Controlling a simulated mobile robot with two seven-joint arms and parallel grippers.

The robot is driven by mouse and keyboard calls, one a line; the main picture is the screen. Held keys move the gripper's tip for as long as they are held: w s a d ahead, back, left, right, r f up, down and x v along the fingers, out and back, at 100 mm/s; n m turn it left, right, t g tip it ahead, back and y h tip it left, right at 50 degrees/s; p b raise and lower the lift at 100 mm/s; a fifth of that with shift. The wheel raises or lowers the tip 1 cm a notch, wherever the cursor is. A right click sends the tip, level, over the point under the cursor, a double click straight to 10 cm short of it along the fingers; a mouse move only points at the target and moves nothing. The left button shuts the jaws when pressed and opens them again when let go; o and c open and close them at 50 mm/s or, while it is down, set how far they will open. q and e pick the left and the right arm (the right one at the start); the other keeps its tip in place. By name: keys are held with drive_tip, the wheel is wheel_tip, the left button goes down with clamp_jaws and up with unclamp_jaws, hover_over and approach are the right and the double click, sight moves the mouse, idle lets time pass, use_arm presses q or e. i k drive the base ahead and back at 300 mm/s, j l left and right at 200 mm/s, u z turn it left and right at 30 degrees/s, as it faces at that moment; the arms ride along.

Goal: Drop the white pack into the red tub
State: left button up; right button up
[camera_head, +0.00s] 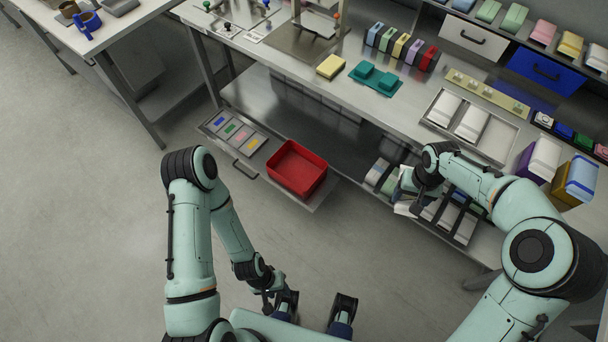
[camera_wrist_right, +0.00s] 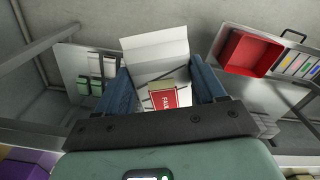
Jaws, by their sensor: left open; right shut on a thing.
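The red tub (camera_head: 297,169) is open and looks empty. It sits on a low pull-out shelf at the front of the bench, and it also shows at the upper right of the right wrist view (camera_wrist_right: 235,63). My right gripper (camera_head: 405,200) is shut on the white pack (camera_wrist_right: 155,48), right of the tub and apart from it. In the head view only a small part of the pack (camera_head: 404,209) shows beside the gripper. A red and yellow label shows between the fingers in the wrist view. My left gripper (camera_head: 268,297) is open and empty, low over the floor, below the tub.
A panel with coloured labels (camera_head: 233,132) lies left of the tub on the same shelf. Several packs (camera_head: 450,218) lie on a lower shelf beside my right gripper. The bench top (camera_head: 300,75) above holds a teal holder (camera_head: 375,79) and a tray (camera_head: 437,132). Open floor lies in front.

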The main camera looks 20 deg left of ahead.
sight(301, 173)
drive_tip(key=k+l+u, duration=0.1)
drive_tip(key=u, duration=0.3)
drive_tip(key=k+l+u, duration=0.2)
drive_tip(key=u, duration=0.15)
drive_tip(key=i+j, duration=0.3)
drive_tip(key=i+j+u, duration=0.1)
drive_tip(key=i+j, duration=0.2)
drive_tip(key=i, duration=0.2)
drive_tip(key=i+j+u, duration=0.1)
drive_tip(key=i+j, duration=0.2)
drive_tip(key=i, duration=0.15)
